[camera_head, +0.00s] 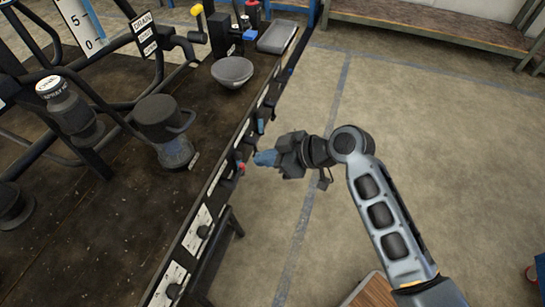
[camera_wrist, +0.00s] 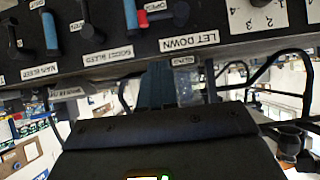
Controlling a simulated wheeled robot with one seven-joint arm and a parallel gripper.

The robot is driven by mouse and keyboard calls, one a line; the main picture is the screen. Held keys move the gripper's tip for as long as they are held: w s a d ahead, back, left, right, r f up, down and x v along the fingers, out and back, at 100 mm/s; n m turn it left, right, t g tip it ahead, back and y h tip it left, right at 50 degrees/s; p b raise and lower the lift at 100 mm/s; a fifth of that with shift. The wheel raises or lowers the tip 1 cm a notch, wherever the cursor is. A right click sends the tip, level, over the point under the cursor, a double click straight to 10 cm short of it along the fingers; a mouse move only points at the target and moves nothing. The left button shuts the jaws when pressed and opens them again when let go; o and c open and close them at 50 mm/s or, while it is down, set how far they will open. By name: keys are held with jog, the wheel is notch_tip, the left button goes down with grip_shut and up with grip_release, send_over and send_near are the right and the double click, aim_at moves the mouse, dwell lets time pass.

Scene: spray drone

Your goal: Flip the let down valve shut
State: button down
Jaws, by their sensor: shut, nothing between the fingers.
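The LET DOWN label (camera_wrist: 188,41) is on the panel edge in the wrist view. In the head view a small red-marked valve (camera_head: 241,168) sits on the bench's front edge, just left of my gripper. My gripper (camera_head: 265,158) has blue fingertips, is shut and empty, and points left at the bench edge. In the wrist view its fingers (camera_wrist: 157,85) reach up below the label. I cannot tell whether they touch anything.
Other valve handles, blue (camera_wrist: 50,32) and dark (camera_wrist: 87,28), stand along the same panel. On the bench (camera_head: 120,220) are a grey bowl (camera_head: 232,71), a jar (camera_head: 172,140) and pipes. Open floor (camera_head: 410,130) lies to the right.

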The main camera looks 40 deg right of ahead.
aim_at(242, 171)
jog(key=w+a+f+b, duration=0.1)
jog(key=w+a+f, duration=0.1)
jog(key=w+f, duration=0.2)
jog(key=shift+w+a+f, duration=0.3)
jog(key=shift+a+f, duration=0.1)
jog(key=shift+f, duration=1.1)
jog(key=shift+w+d+f+m+y, duration=0.1)
jog(key=shift+d+f+m+y, duration=0.2)
jog(key=shift+m+y, duration=0.15)
jog(key=shift+w+d+f+m+g+y+b, duration=0.15)
jog(key=shift+f+m+g+y+b, duration=0.4)
jog(key=shift+y+b, duration=0.15)
jog(key=f+m+y+b, duration=0.1)
jog(key=m+y+b, duration=0.1)
jog(key=a+f+m+y+b, duration=0.1)
jog(key=f+m+y+b, duration=0.1)
jog(key=m+y, duration=0.1)
jog(key=s+f+m+g+y+b, duration=0.1)
jog(key=f+m+y, duration=0.1)
jog(key=m, duration=0.1)
jog(key=shift+a+f+y+b, duration=0.25)
jog(key=shift+a+y+b, duration=0.05)
jog(key=shift+y+b, duration=0.1)
jog(key=shift+a+f, duration=0.1)
jog(key=shift+f, duration=0.05)
